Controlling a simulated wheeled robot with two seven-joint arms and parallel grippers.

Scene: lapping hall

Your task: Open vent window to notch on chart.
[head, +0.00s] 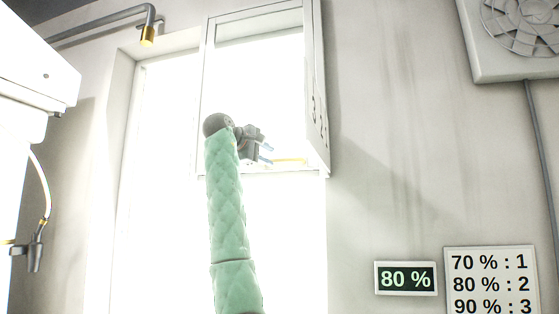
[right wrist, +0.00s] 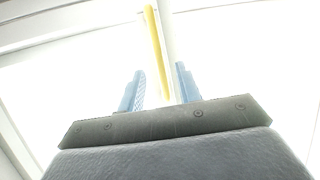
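The white-framed vent window (head: 210,60) is in the upper middle of the head view, with bright light behind it. A panel with dark marks (head: 318,95) stands along its right side; I cannot make out the marks. A yellow bar (head: 291,160) lies near the window's lower edge and shows in the right wrist view (right wrist: 155,40). My right gripper (head: 266,154) is open just left of the bar. In the right wrist view its blue fingers (right wrist: 158,78) stand apart, with the bar in line with the gap. The chart (head: 490,283) reads 70 %: 1, 80 %: 2, 90 %: 3. My left gripper is out of view.
A display (head: 405,279) left of the chart reads 80 %. A fan unit (head: 515,40) is on the wall at upper right, with a cable below. A white housing (head: 35,75) and a hose with a dark fitting (head: 35,256) are at left. A pipe (head: 100,22) runs above.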

